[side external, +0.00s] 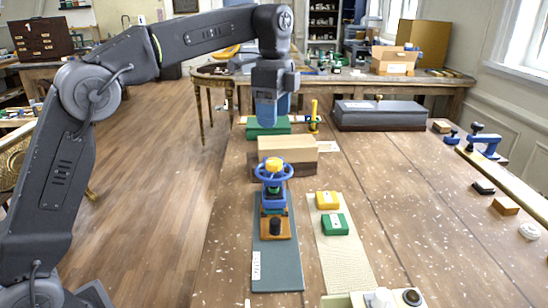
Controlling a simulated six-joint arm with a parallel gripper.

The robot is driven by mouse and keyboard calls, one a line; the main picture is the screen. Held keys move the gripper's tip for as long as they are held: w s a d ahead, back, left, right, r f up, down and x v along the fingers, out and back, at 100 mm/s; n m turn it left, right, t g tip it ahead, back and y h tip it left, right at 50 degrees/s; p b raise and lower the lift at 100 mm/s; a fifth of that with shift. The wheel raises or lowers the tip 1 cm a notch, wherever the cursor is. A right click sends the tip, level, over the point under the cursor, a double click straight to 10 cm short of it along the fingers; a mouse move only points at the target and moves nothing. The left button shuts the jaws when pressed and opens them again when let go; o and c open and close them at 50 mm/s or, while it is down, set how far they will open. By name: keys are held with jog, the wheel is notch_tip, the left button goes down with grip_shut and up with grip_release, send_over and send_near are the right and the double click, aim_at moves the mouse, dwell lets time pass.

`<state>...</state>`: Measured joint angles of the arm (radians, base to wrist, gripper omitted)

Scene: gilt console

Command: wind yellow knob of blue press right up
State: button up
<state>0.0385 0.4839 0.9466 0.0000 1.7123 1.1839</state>
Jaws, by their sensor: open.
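A blue press (274,203) stands upright on a grey-blue mat (278,270) in the middle of the table. A blue handwheel with a yellow knob (273,164) tops it. A small black cylinder (275,226) stands on an orange-brown base at the front of the press. My gripper (271,112) points down, above and behind the press in the picture, well clear of the yellow knob. Its blue fingers are apart and I see nothing between them. The press's screw below the wheel is too small to read clearly.
A cardboard box (288,148) stands right behind the press, with a green block (268,128) beyond it. A pale mat (341,258) to the right carries a yellow box (327,200) and a green box (334,223).

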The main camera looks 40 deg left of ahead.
aim_at(274, 161)
notch_tip(274, 161, down, 11)
dwell(0.4)
jog(key=c, duration=0.9)
